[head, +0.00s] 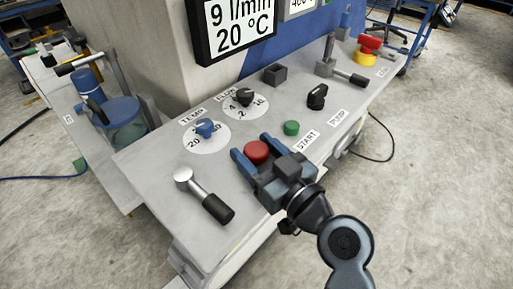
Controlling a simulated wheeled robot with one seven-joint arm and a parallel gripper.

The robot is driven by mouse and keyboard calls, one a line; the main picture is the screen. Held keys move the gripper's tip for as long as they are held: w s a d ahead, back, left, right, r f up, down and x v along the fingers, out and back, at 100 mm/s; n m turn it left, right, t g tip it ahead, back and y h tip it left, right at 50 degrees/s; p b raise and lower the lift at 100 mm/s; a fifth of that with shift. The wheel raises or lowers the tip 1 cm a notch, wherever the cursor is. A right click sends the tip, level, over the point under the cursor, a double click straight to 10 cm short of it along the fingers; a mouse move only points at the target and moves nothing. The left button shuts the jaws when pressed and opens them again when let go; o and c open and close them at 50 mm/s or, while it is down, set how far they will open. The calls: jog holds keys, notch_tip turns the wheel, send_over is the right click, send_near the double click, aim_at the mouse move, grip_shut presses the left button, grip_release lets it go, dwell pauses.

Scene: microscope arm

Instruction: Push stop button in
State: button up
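The red button (257,152), likely the stop button, sits on the grey panel top (160,165). It is round and stands up from the panel; no label for it is visible. My gripper (252,148) is open at the red button, with one blue finger on its left and the other above and to its right in the picture. I cannot tell whether the fingers touch the button or how high they are over the panel. My gripper's body hides the panel just below and right of the button.
A green button (291,128) marked START is to the right. A blue knob (205,127), a black knob (244,97) and a black switch (317,97) stand behind. A lever with a black grip (204,195) is at front left. A red and yellow emergency button (368,50) is far right.

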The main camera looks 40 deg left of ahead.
aim_at(264, 159)
jog(key=shift+o, duration=1.1)
jog(key=shift+r, duration=0.15)
jog(key=b+v, duration=0.1)
jog(key=v, duration=0.5)
jog(key=shift+d, duration=0.15)
jog(key=shift+v, duration=0.8)
